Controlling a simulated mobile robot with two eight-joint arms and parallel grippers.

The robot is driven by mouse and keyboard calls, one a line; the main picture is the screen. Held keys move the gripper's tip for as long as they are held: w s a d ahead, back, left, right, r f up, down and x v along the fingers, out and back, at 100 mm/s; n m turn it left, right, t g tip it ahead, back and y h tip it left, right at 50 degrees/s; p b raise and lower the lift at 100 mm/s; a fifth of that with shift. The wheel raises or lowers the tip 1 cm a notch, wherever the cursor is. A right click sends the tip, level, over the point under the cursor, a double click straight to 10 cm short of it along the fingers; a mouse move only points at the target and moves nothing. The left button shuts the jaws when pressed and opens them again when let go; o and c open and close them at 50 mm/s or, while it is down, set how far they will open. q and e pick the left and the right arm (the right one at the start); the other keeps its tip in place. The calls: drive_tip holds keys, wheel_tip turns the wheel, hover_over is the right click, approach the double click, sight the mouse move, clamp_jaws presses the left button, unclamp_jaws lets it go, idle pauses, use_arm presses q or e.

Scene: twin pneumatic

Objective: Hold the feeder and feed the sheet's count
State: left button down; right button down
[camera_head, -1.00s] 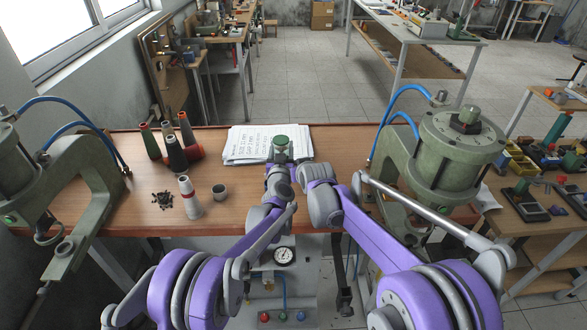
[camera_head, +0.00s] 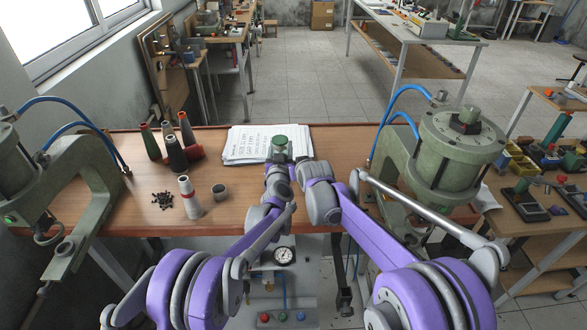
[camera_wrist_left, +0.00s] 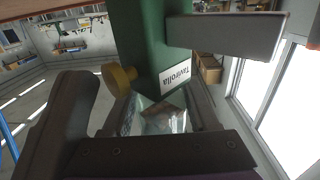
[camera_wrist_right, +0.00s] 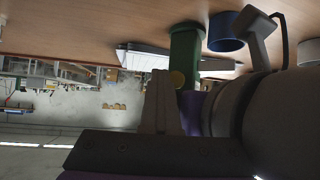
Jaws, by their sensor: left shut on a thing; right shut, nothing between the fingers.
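The green feeder (camera_head: 280,143) stands up beyond my wrists in the head view, its round top showing. In the left wrist view its green body (camera_wrist_left: 143,35) fills the upper middle, with a "Tavirolla" label and a yellow knob (camera_wrist_left: 120,79). My left gripper is shut on this body. My right gripper (camera_wrist_right: 160,95) is shut and empty close beside that knob; contact is unclear. The printed sheet (camera_head: 250,146) lies on papers behind the feeder; its text is only partly readable.
Green presses with blue hoses stand at the left (camera_head: 85,165) and right (camera_head: 455,150) of the wooden table (camera_head: 130,225).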

drive_tip(key=shift+s+a, duration=0.1)
drive_tip(key=shift+a, duration=0.4)
drive_tip(key=shift+s+d, duration=0.35)
drive_tip(key=shift+s, duration=0.3)
drive_tip(key=shift+s+d, duration=0.3)
drive_tip(key=shift+s, duration=0.3)
drive_tip(key=shift+s+d, duration=1.8)
drive_tip(key=shift+d, duration=0.1)
